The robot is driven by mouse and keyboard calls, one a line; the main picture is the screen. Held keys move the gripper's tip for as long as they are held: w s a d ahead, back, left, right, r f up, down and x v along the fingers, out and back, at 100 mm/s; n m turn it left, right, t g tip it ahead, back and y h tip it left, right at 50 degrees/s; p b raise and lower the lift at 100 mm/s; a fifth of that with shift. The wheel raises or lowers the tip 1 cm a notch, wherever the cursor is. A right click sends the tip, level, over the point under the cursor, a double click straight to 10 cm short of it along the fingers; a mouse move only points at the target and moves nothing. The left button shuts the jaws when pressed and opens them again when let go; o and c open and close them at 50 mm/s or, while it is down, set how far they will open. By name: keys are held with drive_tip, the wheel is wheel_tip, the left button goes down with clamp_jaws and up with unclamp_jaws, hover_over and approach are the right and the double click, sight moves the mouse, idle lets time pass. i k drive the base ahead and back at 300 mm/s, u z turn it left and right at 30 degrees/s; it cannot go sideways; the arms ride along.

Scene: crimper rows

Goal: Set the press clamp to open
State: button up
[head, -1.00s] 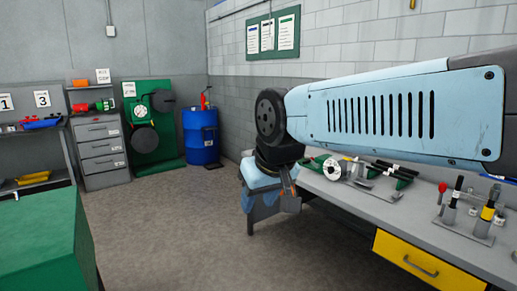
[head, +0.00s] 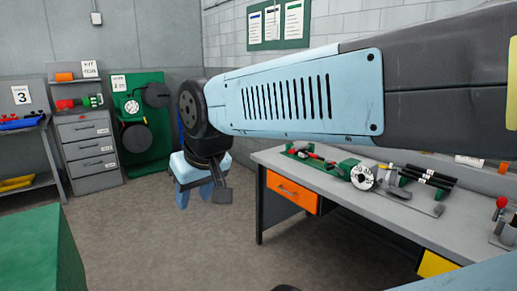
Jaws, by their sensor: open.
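A green device with a white marked dial (head: 363,176) stands on the bench, with a red-handled part (head: 305,152) at its left. I cannot tell for sure which of these is the press clamp, or how it is set. Several black rods with white bands (head: 428,178) lie to the right of the dial. My gripper (head: 218,190) hangs below my black wrist, over the floor left of the bench. It is open, apart from the bench things, and partly hidden by my wrist. My arm crosses in front of the wall.
The grey bench (head: 330,198) has an orange drawer (head: 292,193) and a yellow drawer (head: 437,264). A green box (head: 40,255) stands at the front left. A grey cabinet (head: 88,150) and green panel (head: 140,125) stand at the back. The floor between is clear.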

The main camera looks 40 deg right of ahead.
sight(304, 148)
drive_tip(key=z, duration=0.15)
drive_tip(key=i, duration=1)
drive_tip(key=z, duration=1.1)
drive_tip(key=i, duration=0.75)
drive_tip(key=z, duration=0.55)
drive_tip(key=k, duration=0.75)
drive_tip(key=z, duration=0.25)
drive_tip(key=i, duration=0.8)
drive_tip(key=u, duration=0.15)
